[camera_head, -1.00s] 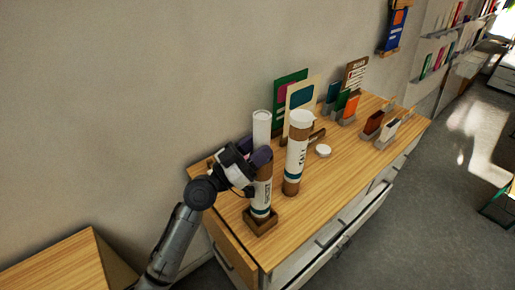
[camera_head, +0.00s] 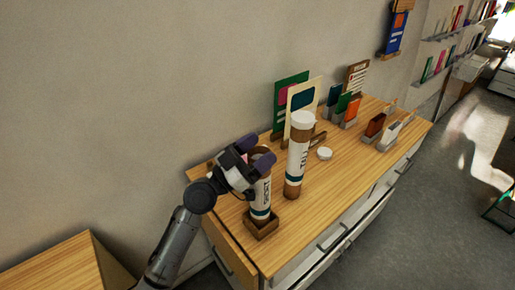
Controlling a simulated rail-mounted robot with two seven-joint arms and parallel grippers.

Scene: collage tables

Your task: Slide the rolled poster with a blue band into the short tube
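The short tube (camera_head: 261,195) stands upright in a square wooden holder near the table's front left corner. It is brown and white with dark lettering and a teal band. My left gripper (camera_head: 254,152) is at its top, its two purple fingers apart on either side of the mouth with no roll rising between them. The white rolled poster no longer shows above the tube; whether it sits wholly inside is hidden from this angle. No blue band is visible on it. My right gripper is out of view.
A taller tube (camera_head: 297,155) with a white cap stands just right of the short one. Card stands (camera_head: 302,97) and small card holders (camera_head: 376,125) fill the back. The table's (camera_head: 325,195) front right is clear.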

